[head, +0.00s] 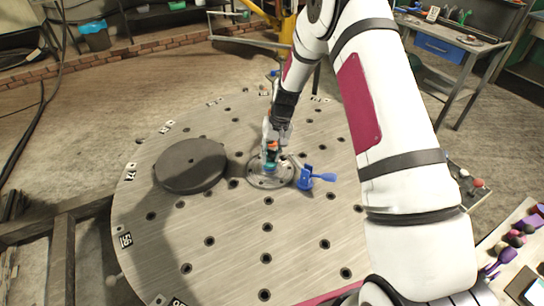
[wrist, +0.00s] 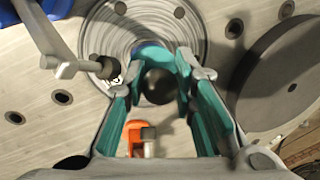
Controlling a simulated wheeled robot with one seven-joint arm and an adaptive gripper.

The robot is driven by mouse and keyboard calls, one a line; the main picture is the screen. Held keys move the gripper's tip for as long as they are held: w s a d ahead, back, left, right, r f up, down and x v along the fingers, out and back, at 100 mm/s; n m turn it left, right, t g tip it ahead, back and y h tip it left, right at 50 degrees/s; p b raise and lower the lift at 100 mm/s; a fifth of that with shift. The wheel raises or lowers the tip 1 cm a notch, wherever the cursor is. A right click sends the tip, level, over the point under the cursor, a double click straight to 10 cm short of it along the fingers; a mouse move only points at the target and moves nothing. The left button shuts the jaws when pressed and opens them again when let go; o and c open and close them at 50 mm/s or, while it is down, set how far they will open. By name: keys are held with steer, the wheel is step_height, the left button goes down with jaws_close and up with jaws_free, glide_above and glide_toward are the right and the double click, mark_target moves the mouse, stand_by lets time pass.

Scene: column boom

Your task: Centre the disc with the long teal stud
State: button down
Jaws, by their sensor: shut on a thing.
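My gripper (wrist: 165,65) is low over a round grey metal disc (head: 256,180) with concentric grooves, which also shows in the wrist view (wrist: 113,38). Its teal-lined fingers are closed around a stud with a round black top (wrist: 157,86). A teal part of the stud (wrist: 150,56) shows just beyond the black top, between the fingertips. In the head view, teal shows low at the fingertips, over the middle of the metal disc. The stud's lower end is hidden, so I cannot tell whether it sits in a hole.
A larger dark disc (head: 190,165) lies left on the round perforated table (head: 220,235). A blue clamp (head: 306,178) stands right of the metal disc; its black-tipped arm (wrist: 105,67) reaches the disc's edge. An orange piece (wrist: 133,136) shows near my fingers. The table's front is clear.

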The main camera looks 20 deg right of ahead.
steer(key=shift+w+d+f+b, duration=0.2)
steer(key=shift+w+b, duration=0.1)
steer(key=shift+w, duration=0.35)
stand_by(1.2)
steer(key=shift+w+d+b, duration=0.1)
steer(key=shift+w+b, duration=0.3)
steer(key=shift+b, duration=0.1)
stand_by(2.3)
steer(key=shift+s+f, duration=0.1)
steer(key=shift+s, duration=0.05)
stand_by(0.9)
steer(key=shift+f+b, duration=0.3)
steer(key=shift+f, duration=0.3)
stand_by(0.4)
steer(key=c, duration=1.6)
jaws_free()
steer(key=shift+r, duration=0.1)
steer(key=shift+s+a+r+p, duration=0.15)
steer(key=shift+r+p, duration=0.35)
steer(key=shift+r, duration=1.35)
steer(key=shift+s+a+r+p, duration=0.15)
steer(key=shift+r+p, duration=0.35)
steer(key=shift+r, duration=1.3)
steer(key=shift+d+r, duration=0.2)
steer(key=shift+d, duration=0.15)
